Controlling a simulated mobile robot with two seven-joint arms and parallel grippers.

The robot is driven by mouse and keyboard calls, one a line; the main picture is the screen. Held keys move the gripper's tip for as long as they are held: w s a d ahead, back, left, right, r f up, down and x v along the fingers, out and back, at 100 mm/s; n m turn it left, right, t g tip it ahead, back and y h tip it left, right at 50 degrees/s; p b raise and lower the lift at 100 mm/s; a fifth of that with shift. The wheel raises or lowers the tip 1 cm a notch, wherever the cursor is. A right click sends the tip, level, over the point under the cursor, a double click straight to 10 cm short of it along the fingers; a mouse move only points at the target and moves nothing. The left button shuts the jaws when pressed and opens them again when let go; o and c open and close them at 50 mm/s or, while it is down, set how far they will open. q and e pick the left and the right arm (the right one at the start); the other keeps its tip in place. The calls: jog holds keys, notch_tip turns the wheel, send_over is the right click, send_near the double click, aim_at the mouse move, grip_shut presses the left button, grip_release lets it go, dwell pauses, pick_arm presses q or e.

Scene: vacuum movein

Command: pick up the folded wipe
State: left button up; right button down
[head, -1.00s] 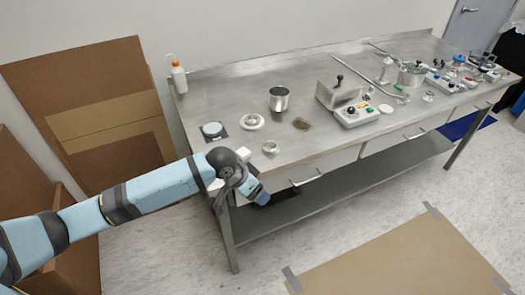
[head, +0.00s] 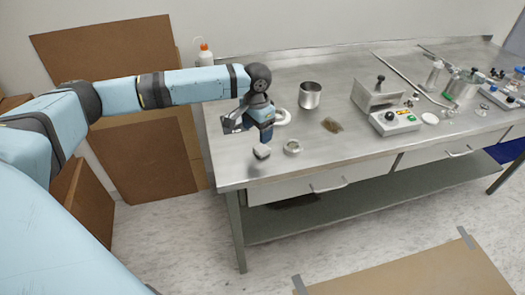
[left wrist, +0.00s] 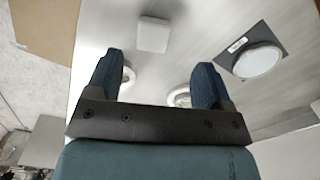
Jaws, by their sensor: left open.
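The folded wipe (head: 261,152) is a small white pad lying flat on the steel table near its front left corner. In the left wrist view it is a white rounded square (left wrist: 153,35), lying beyond the fingertips and between their lines. My left gripper (head: 262,133) is above the table, just over and behind the wipe in the head view. In the left wrist view its two blue fingers (left wrist: 155,78) stand apart with nothing between them. The gripper is open and does not visibly touch the wipe. My right gripper is not in view.
A small glass ring dish (head: 292,147) sits right of the wipe, with a white ring-shaped dish (head: 283,117) behind. A dark plate with a white disc (left wrist: 258,60) is close by. A metal beaker (head: 310,95) and a control box (head: 394,121) stand farther right.

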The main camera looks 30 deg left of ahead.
aim_at(260, 149)
pick_arm(q)
jog(key=f, duration=0.7)
jog(key=shift+d+f, duration=0.15)
jog(key=shift+d, duration=0.25)
jog(key=shift+c, duration=0.4)
jog(key=c, duration=0.9)
